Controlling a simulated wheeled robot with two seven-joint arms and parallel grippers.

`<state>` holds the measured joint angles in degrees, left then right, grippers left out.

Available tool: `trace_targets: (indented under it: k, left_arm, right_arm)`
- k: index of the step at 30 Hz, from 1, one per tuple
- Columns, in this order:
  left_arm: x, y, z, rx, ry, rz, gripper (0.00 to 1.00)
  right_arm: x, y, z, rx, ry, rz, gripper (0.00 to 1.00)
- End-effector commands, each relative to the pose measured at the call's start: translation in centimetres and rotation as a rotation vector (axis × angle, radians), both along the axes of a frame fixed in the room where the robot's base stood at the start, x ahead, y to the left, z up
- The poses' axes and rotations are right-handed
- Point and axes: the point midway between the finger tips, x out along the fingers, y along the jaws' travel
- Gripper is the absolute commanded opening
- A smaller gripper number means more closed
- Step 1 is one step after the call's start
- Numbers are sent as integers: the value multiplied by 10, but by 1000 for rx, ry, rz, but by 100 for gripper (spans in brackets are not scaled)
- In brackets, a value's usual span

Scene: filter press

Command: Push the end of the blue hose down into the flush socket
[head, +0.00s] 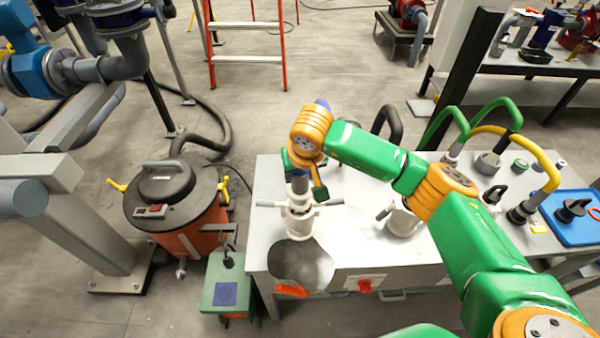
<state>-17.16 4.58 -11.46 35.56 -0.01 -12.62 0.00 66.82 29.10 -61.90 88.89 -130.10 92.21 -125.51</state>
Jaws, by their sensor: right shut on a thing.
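My right gripper (304,178) reaches down at the left part of the white bench, below its orange wrist. It is shut on a grey cylindrical end piece (301,187), likely the blue hose's end. A small blue part (322,103) shows behind the wrist; most of the hose is hidden by my arm. A pale metal socket with two side levers (299,222) stands upright directly below the grey piece, likely the flush socket. The grey piece is over or at its mouth; I cannot tell how deep it sits. My left gripper is not in view.
A second pale socket (403,219) stands to the right on the bench (350,250). Green hoses and a yellow hose (545,165) loop at the bench's right, near a blue tray (563,228). An orange drum vacuum (180,215) stands left of the bench.

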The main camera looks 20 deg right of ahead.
Motion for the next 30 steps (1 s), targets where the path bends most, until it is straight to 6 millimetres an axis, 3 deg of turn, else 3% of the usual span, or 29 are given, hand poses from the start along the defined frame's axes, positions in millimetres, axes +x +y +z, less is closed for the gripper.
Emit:
trace_targets:
  k: [30]
  left_arm:
    - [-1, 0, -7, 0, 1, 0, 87]
  right_arm:
    - [0, 0, 0, 0, -1, 0, 0]
